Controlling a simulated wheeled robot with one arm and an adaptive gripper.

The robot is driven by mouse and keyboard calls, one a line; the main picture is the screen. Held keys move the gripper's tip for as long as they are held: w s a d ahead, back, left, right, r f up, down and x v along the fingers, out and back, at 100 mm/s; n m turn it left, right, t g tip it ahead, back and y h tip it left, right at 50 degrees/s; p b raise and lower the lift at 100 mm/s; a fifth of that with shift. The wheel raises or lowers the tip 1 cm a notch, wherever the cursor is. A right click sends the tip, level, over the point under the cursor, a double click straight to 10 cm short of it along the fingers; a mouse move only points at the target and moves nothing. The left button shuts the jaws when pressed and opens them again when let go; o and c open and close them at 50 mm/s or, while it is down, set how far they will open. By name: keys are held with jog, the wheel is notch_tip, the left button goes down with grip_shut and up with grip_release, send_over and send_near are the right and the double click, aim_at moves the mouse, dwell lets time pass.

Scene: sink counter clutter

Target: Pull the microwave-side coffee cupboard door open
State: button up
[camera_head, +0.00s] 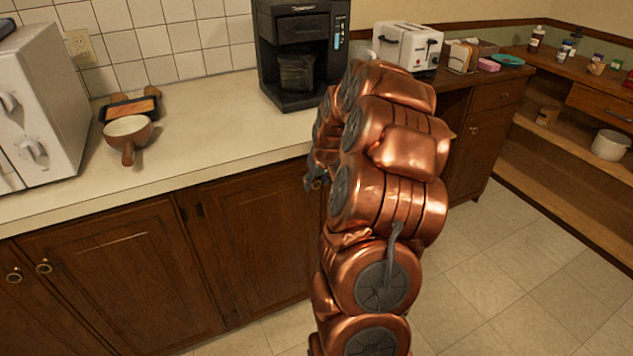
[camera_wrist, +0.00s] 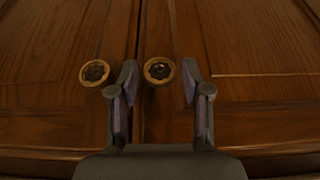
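The coffee cupboard door on the microwave side (camera_head: 255,235) is brown panelled wood below the counter, under the coffee maker. It looks closed. My arm hides its right edge in the head view. The wrist view shows two round brass knobs side by side near the seam between two doors. My gripper (camera_wrist: 160,77) is open, its fingers on either side of the right-hand knob (camera_wrist: 159,71). Contact with that knob cannot be told. The other knob (camera_wrist: 94,73) is outside the left finger. In the head view my gripper (camera_head: 314,177) is partly hidden by my arm.
A white microwave (camera_head: 42,100) stands at the left of the counter, near a brown-handled bowl (camera_head: 128,130). The black coffee maker (camera_head: 300,50) and white toaster (camera_head: 408,45) stand further right. Another closed cupboard door (camera_head: 125,280) is at left. Tiled floor (camera_head: 500,285) is clear at right.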

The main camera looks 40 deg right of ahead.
grip_shut()
dwell(0.4)
